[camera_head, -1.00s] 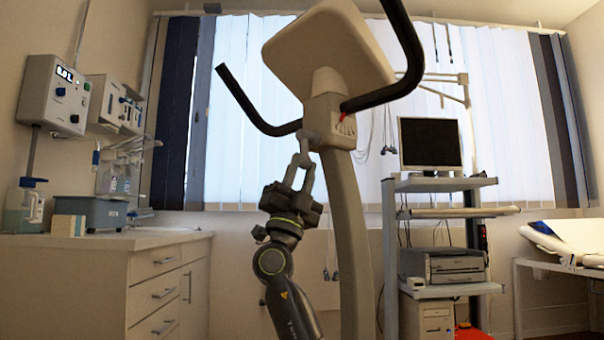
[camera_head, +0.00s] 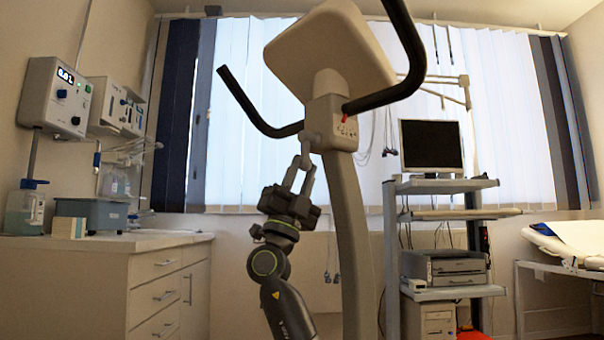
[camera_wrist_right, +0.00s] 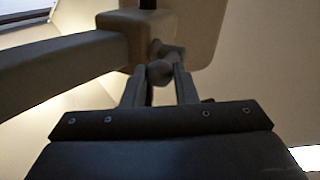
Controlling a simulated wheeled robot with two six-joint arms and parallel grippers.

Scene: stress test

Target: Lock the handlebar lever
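The exercise bike's cream column (camera_head: 350,220) rises in the middle of the head view, with black handlebars (camera_head: 405,85) and a cream console back (camera_head: 330,50) on top. A small grey lever (camera_head: 310,141) sticks out from the left side of the column head, below the handlebars. My right gripper (camera_head: 304,163) reaches up from below to this lever. In the right wrist view, the lever's rounded end (camera_wrist_right: 160,72) sits between the fingertips of my right gripper (camera_wrist_right: 160,82), which appear to touch it on both sides. My left gripper is not in view.
A cabinet with drawers (camera_head: 165,265) stands at left, below wall-mounted devices (camera_head: 55,95). A shelf cart with a monitor (camera_head: 431,145) and a printer (camera_head: 455,270) stands right of the column. A couch (camera_head: 570,245) is at far right.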

